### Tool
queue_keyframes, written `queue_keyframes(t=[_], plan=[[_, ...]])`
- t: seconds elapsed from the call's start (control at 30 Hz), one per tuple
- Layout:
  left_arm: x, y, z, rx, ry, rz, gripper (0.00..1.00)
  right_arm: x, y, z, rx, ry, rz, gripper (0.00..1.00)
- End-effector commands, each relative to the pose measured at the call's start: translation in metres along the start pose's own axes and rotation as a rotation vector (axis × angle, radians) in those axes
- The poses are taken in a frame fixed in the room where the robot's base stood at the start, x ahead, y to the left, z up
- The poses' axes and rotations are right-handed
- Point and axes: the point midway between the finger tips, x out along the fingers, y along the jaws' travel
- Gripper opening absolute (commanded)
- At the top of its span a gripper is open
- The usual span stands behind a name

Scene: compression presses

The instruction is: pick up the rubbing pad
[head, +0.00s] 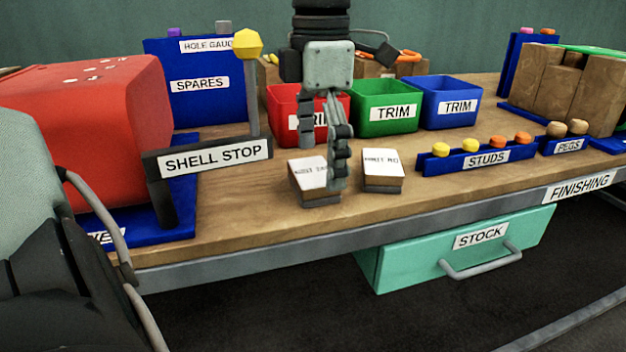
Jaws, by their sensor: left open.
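Two small dark pads with white lettered tops lie on the wooden bench; the lettering is too small to read surely, so I cannot tell which is the rubbing pad. The left pad (308,174) is partly hidden by a finger of my left gripper. The right pad (383,170) stands clear, just to the right of that gripper. My left gripper (322,163) points down and is open, with nothing seen between its fingers. One finger overlaps the left pad in the picture; I cannot tell whether it touches. My right gripper is not in view.
Behind the gripper stand red (284,100), green (383,107) and blue (450,103) trim bins. A shell stop bar (160,180) and a red block (90,115) are at left. The studs rack (440,165) is at right. Bare bench lies in front of the pads.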

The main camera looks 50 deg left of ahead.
Motion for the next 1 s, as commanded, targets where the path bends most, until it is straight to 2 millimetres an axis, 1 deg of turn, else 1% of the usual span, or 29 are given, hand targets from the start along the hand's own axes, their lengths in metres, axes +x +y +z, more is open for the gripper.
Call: queue_keyframes(t=[0.03,0.1,0.27,0.3,0.7,1.0], plan=[[0.0043,-0.0005,-0.0002,0.0,0.0,-0.002,0.97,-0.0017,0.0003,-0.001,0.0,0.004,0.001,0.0],[0.0064,-0.0004,-0.0002,0.0,0.0,-0.001,0.97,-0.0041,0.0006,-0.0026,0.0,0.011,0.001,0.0],[0.0064,-0.0002,-0.0001,-0.001,0.0,-0.001,0.97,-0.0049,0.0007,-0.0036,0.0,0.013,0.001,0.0],[0.0064,-0.0002,-0.0001,0.0,0.0,-0.001,0.96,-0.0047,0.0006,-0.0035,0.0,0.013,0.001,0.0],[0.0062,-0.0001,0.0,0.0,0.0,-0.001,0.47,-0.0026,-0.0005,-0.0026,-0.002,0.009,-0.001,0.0],[0.0038,0.0,0.0002,0.0,-0.001,0.0,0.46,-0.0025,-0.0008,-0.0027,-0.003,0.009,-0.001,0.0]])
